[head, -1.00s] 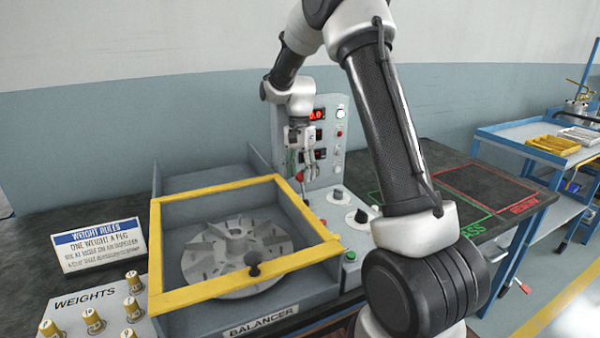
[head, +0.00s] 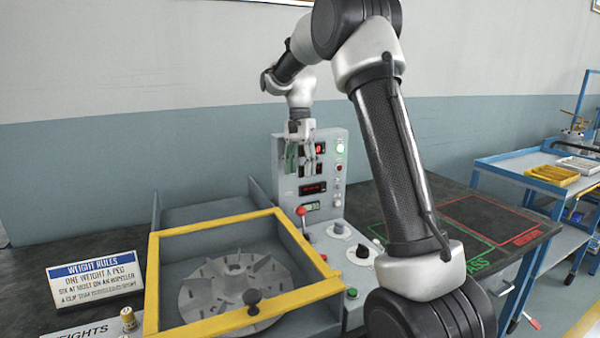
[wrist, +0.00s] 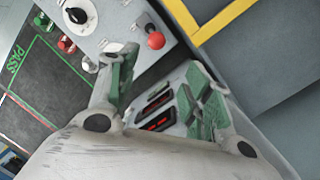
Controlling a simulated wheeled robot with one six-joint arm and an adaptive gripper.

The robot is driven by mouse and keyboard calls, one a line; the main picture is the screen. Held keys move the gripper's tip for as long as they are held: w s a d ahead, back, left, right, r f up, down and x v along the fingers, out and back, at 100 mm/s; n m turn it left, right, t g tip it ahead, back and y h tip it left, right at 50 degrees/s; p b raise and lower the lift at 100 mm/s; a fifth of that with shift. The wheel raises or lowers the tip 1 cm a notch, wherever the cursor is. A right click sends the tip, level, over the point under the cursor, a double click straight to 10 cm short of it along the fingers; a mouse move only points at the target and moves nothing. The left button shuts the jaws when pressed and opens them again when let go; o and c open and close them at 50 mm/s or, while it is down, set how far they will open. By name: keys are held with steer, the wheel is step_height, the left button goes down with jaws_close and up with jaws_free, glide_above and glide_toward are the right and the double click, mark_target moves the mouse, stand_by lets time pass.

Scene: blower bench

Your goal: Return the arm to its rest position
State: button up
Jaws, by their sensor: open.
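My gripper (head: 301,161) hangs in front of the grey control panel (head: 328,205) in the head view, fingers pointing down, above the red-knobbed lever. In the wrist view my gripper (wrist: 160,95) shows its green-padded fingers apart with nothing between them, and the panel's red displays (wrist: 158,112) show beyond. My arm (head: 395,150) reaches up from the lower right, bends at the top and comes down to the gripper. No object is held.
The balancer (head: 240,318), with a yellow-framed cover over a grey impeller (head: 235,282), stands below left. A red lever knob (head: 301,211) and dials stand beside it. A weight rules sign (head: 95,278) is at left. A blue cart (head: 500,165) is at right.

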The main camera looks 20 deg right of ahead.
steer(key=shift+s, duration=0.1)
steer(key=s+r+n+t, duration=0.2)
steer(key=s+r+n, duration=0.1)
steer(key=s+r, duration=0.55)
steer(key=s+f+n+t, duration=0.2)
steer(key=s+n, duration=0.2)
steer(key=s, duration=0.8)
steer(key=s+f+n+t, duration=0.2)
steer(key=s+n, duration=0.2)
steer(key=s, duration=0.9)
steer(key=shift+f+h, duration=0.4)
steer(key=shift+o, duration=0.2)
steer(key=shift+a, duration=0.1)
